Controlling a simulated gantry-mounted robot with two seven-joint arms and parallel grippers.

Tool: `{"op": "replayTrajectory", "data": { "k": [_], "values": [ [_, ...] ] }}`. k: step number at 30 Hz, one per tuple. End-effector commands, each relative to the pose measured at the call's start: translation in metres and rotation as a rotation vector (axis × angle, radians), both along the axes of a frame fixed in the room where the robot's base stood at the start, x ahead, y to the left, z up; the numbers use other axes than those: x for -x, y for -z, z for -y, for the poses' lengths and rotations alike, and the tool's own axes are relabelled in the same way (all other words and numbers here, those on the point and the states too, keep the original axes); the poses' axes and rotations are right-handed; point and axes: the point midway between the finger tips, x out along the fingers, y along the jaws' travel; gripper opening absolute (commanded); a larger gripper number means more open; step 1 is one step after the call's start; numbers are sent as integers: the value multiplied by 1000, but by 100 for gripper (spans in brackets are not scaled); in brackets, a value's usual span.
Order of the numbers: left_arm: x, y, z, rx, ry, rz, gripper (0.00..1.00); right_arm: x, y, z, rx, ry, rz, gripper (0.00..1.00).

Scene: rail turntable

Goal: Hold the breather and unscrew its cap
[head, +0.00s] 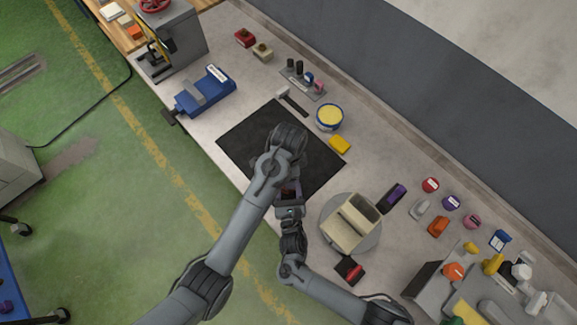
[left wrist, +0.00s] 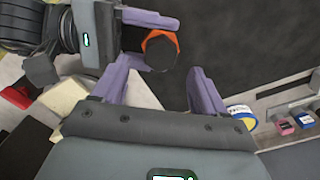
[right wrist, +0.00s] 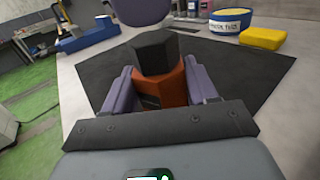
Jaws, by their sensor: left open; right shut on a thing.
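The breather has an orange body (right wrist: 172,88) and a black cap (right wrist: 153,50) on top, and stands upright in the right wrist view. My right gripper (right wrist: 160,82) is shut on the orange body, one finger on each side. In the left wrist view the black cap (left wrist: 160,51) is seen from above with the orange body (left wrist: 158,35) around its edge. My left gripper (left wrist: 162,68) is open above the breather, its fingers apart and not touching the cap. In the head view, my arms hide the breather over the black mat (head: 240,135).
A round grey turntable (head: 372,243) bears a beige box (head: 350,229) right of my right arm. A yellow-topped tin (head: 330,118) and a yellow block (head: 340,145) stand by the mat's far edge. A blue vise (head: 205,92) is at left. The mat around the grippers is mostly clear.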

Motion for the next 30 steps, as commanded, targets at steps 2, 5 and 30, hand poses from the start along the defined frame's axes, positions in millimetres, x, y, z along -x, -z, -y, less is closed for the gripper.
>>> {"op": "replayTrajectory", "data": {
  "k": [2,5,30],
  "values": [
    [1,11,0,-2,0,-2,72,0,1,0,1,0,-2,3],
    [1,22,0,-1,0,-2,72,0,1,0,1,0,-2,3],
    [0,38,0,1,-1,1,28,0,1,0,1,0,-2,3]
  ]
}}
